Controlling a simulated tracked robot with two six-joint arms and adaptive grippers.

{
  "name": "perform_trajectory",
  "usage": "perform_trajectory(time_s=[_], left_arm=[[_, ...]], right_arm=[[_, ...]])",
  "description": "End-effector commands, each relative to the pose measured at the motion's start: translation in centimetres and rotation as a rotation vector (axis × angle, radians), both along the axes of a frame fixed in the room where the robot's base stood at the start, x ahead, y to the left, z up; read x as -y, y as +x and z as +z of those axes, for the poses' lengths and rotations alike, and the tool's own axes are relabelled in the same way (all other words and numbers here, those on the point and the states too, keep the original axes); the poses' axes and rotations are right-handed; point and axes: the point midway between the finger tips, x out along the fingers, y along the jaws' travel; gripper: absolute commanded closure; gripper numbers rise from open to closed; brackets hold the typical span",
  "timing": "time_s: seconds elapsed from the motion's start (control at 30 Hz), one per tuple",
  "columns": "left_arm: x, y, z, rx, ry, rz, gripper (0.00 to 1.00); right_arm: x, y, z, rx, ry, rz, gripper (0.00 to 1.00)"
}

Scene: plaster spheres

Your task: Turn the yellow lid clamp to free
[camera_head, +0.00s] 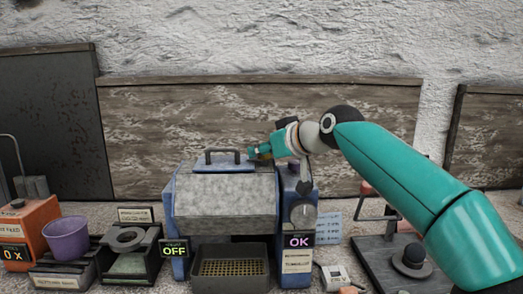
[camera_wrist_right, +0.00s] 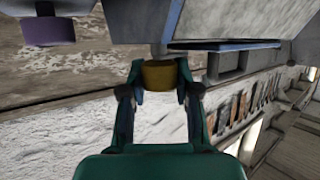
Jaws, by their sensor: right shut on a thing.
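The yellow lid clamp (camera_wrist_right: 158,74) sits between the fingers of my right gripper (camera_wrist_right: 160,84) in the right wrist view. The gripper is shut on it. In the head view my right gripper (camera_head: 261,152) reaches in from the right to the top right of the blue and grey machine (camera_head: 225,198), beside the black lid handle (camera_head: 222,152). There the clamp is mostly hidden by the fingers. Which way the clamp is turned cannot be told. My left gripper is not in view.
An orange box (camera_head: 30,232), a purple cup (camera_head: 67,238) and a black stand with a grey ring (camera_head: 125,240) stand left of the machine. A mesh tray (camera_head: 230,268) is at its front. A black fixture (camera_head: 400,260) stands at right below my arm.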

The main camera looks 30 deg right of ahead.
Motion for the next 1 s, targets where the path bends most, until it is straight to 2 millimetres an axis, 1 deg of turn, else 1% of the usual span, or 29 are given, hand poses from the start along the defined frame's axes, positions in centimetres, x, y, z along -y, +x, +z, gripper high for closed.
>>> perform_trajectory(time_s=[0.23,0.67,0.87,1.0], left_arm=[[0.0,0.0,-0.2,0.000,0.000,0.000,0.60],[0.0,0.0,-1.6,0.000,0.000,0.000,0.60],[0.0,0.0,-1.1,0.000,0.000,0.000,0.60],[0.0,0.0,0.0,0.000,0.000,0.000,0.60]], right_arm=[[-0.3,0.0,-0.1,0.000,-0.004,-0.179,1.00],[-0.4,0.2,-0.3,-0.002,-0.002,-0.551,1.00],[-0.3,0.2,-0.1,-0.004,-0.003,-0.743,1.00],[-0.3,0.2,0.1,-0.005,-0.002,-0.878,1.00]])
